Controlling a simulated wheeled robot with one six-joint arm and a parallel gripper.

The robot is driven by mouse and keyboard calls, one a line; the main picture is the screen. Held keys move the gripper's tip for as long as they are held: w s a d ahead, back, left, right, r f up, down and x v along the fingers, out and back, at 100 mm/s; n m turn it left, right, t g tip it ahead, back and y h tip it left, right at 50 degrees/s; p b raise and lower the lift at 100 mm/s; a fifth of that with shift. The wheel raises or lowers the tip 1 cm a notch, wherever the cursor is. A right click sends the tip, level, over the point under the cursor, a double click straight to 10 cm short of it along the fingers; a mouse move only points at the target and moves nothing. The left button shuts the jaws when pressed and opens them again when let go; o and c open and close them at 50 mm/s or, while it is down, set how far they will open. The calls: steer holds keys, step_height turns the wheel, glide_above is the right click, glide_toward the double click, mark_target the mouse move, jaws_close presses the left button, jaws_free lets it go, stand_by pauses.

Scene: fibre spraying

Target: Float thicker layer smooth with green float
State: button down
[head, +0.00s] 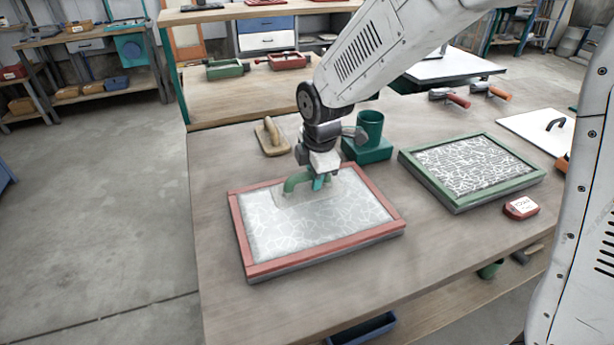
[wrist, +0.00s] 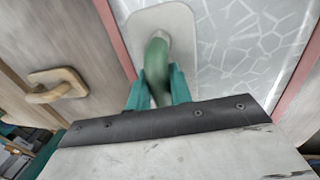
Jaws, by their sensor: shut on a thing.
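My gripper (head: 320,183) is shut on the green handle of the green float (head: 297,180). In the wrist view the green fingers of my gripper (wrist: 158,92) close around the handle, and the float's pale plate (wrist: 178,20) lies over the layer. The red-framed tray (head: 244,268) holds a whitish layer with a web of pale lines. The float is over the back left part of this layer; I cannot tell whether it touches. The green-framed tray (head: 438,196) at the right holds a layer with denser, bolder white lines.
A wooden-handled float (head: 270,137) lies behind the red-framed tray, left of a green holder (head: 369,147). A red labelled block (head: 521,208) sits in front of the green-framed tray. Red- and orange-handled tools (head: 452,97) and a white board (head: 540,132) lie farther right. The table's left front is clear.

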mark_target(332, 183)
steer(key=shift+w+d+r, duration=0.1)
steer(key=shift+w+d, duration=0.1)
steer(key=shift+d, duration=0.55)
steer(key=shift+w+d+f, duration=0.1)
steer(key=shift+w+d, duration=0.15)
steer(key=shift+d, duration=0.5)
steer(key=shift+w+d+r, duration=0.1)
steer(key=shift+w+d, duration=0.1)
steer(key=shift+d, duration=0.55)
step_height(332, 183, up, 7)
steer(key=shift+a, duration=0.1)
